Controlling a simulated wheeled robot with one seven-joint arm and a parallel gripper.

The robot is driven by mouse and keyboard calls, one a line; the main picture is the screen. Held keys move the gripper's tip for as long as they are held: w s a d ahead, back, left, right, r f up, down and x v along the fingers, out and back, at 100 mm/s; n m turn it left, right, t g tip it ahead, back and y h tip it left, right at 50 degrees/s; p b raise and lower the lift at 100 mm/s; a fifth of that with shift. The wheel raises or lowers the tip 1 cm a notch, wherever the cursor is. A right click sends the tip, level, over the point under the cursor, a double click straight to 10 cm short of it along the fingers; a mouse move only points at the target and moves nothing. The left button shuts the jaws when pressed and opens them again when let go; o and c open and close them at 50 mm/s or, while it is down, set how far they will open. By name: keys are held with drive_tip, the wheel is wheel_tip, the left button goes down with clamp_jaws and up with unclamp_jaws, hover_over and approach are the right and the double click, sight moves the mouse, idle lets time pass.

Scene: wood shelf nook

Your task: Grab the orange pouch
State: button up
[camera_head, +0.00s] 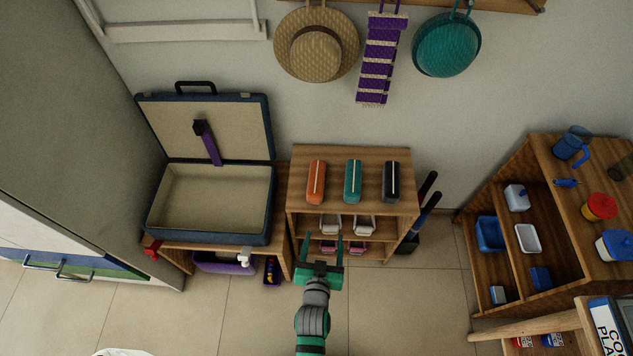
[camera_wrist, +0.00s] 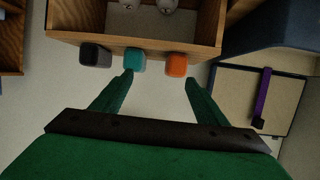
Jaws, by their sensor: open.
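The orange pouch (camera_head: 316,182) lies on top of the small wooden shelf (camera_head: 404,206), leftmost of three pouches in a row. The teal pouch (camera_head: 353,181) is in the middle and the dark pouch (camera_head: 391,182) is on the right. My gripper (camera_head: 322,240) is open and empty in front of the shelf, below the pouches in the head view. In the wrist view, the orange pouch (camera_wrist: 176,65) sits beyond my fingertips, between them and closer to the right one. The teal pouch (camera_wrist: 135,61) is close to the left fingertip (camera_wrist: 128,76).
An open suitcase (camera_head: 212,238) stands on a bench left of the shelf. White shoes (camera_head: 332,224) sit inside the shelf. Umbrellas (camera_head: 424,205) stand at its right. A wooden cabinet (camera_head: 520,166) with containers is at the right. A hat and scarf hang above.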

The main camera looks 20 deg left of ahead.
approach(316, 179)
drive_tip(key=shift+w+d+f+g, duration=0.15)
drive_tip(key=shift+f+g, duration=0.15)
drive_tip(key=shift+f, duration=0.35)
drive_tip(key=shift+r+x, duration=0.1)
drive_tip(key=shift+x, duration=2.65)
drive_tip(key=shift+r+x, duration=0.15)
drive_tip(key=shift+x, duration=2.6)
drive_tip(key=shift+w, duration=0.1)
drive_tip(key=c, duration=1.2)
